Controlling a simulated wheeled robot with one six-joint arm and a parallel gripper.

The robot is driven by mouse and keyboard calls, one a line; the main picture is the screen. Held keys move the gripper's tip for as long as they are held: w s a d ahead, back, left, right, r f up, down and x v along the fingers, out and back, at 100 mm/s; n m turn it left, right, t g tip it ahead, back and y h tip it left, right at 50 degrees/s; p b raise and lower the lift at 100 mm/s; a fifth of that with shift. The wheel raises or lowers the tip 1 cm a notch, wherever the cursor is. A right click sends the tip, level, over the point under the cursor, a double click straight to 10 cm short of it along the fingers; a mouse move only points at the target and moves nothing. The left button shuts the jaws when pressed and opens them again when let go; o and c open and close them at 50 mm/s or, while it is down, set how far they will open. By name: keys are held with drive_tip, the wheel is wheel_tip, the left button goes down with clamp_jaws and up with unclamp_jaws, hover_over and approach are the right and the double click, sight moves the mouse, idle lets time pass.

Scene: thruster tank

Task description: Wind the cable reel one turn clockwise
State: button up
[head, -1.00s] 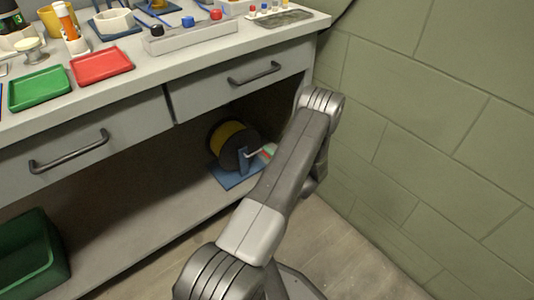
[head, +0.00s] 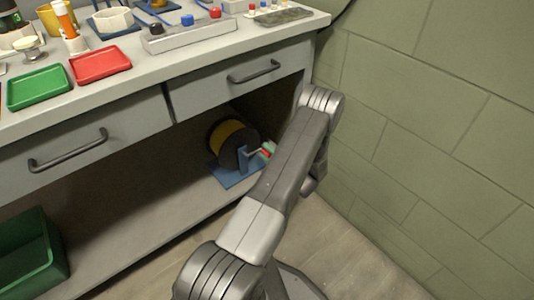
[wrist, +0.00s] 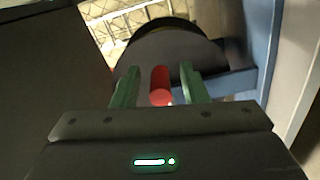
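The cable reel (head: 233,138) stands on the lower shelf under the bench, with yellow cable, a dark flange and a blue stand (head: 230,177). Its crank has a red handle (head: 265,153). In the wrist view the dark flange (wrist: 172,48) fills the upper middle, and the red handle (wrist: 160,84) points towards me. My gripper (wrist: 158,82) is open, its two green fingers on either side of the handle. A gap shows between the handle and each finger. In the head view my arm hides most of the gripper.
The shelf (head: 150,215) is clear left of the reel, up to a green bin (head: 38,250). Drawers with dark handles (head: 254,72) hang above the reel. A green block wall (head: 430,130) stands close on the right. Trays and small parts crowd the benchtop.

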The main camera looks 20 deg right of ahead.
drive_tip(key=p+v, duration=0.3)
drive_tip(key=v, duration=1)
drive_tip(key=shift+s, duration=0.35)
